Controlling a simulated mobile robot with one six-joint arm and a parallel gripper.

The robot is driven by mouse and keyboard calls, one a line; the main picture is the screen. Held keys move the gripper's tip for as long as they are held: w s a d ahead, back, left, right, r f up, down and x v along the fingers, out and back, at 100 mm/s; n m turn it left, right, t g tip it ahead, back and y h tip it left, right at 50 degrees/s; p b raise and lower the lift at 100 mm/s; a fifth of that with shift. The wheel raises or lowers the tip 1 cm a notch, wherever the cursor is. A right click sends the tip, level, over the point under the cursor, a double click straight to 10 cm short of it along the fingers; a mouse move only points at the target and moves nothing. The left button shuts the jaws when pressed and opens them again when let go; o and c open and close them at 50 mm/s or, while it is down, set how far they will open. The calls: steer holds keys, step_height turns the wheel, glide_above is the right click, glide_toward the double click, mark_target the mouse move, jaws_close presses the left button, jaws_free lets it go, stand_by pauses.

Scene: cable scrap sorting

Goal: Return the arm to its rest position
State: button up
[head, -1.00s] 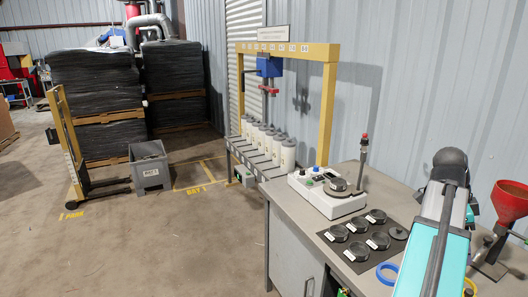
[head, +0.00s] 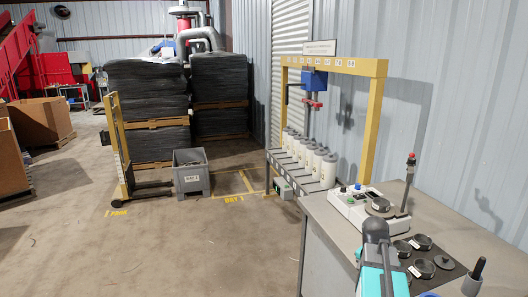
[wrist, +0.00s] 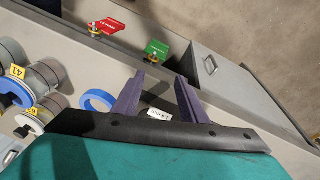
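My arm (head: 375,262), teal with a dark grey joint, stands at the lower right of the head view, in front of the bench. My gripper is outside the head view. In the wrist view my gripper (wrist: 157,96) has its two purple fingers spread apart. A small white label (wrist: 155,113) on a dark item shows in the gap between the fingers, near their base. It is partly hidden by the gripper body, and I see no finger closed on it.
The bench (head: 325,222) carries a white instrument (head: 350,207) and several black dishes (head: 422,242). A grey bin (head: 191,176) and hand truck (head: 120,145) stand on open floor.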

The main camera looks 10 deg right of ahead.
steer(key=w+a+f+n+y, duration=0.1)
steer(key=a+f+n, duration=0.5)
steer(key=a, duration=0.6)
steer(key=w+a+f+n+y, duration=0.1)
steer(key=a+f+n, duration=0.2)
steer(key=a+f, duration=0.7)
steer(key=w+a+f+n, duration=0.2)
steer(key=a+f+n, duration=0.35)
steer(key=a, duration=0.75)
steer(key=s+f+g, duration=0.2)
steer(key=s+f, duration=0.7)
steer(key=s, duration=0.4)
steer(key=s+f+g, duration=0.3)
steer(key=s+f, duration=0.6)
steer(key=s, duration=0.4)
steer(key=shift+f+b, duration=0.3)
